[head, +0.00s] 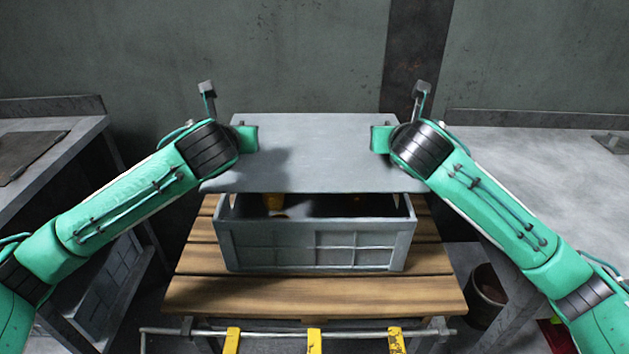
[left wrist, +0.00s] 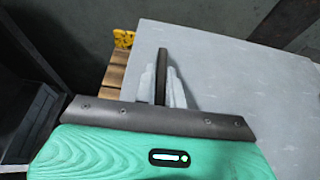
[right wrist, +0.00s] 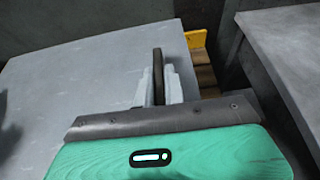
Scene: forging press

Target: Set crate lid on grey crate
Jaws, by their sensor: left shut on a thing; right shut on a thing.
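The crate lid (head: 315,150) is a flat grey panel held level between my two arms, above the grey crate (head: 310,245). The crate stands on a wooden slatted pallet, and its front wall and part of its open top show below the lid's near edge. Yellowish and dark contents show dimly inside. My left gripper (left wrist: 163,85) is shut on a dark handle at the lid's left side. My right gripper (right wrist: 158,85) is shut on a similar handle at the right side. The lid hides the crate's back part. In the head view the arms hide both fingertips.
The wooden pallet (head: 315,296) has a metal bar and yellow pieces at its front. A grey table (head: 540,165) stands at right and a workbench (head: 50,150) at left. A dark bucket (head: 488,295) stands on the floor at right. A wall is behind.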

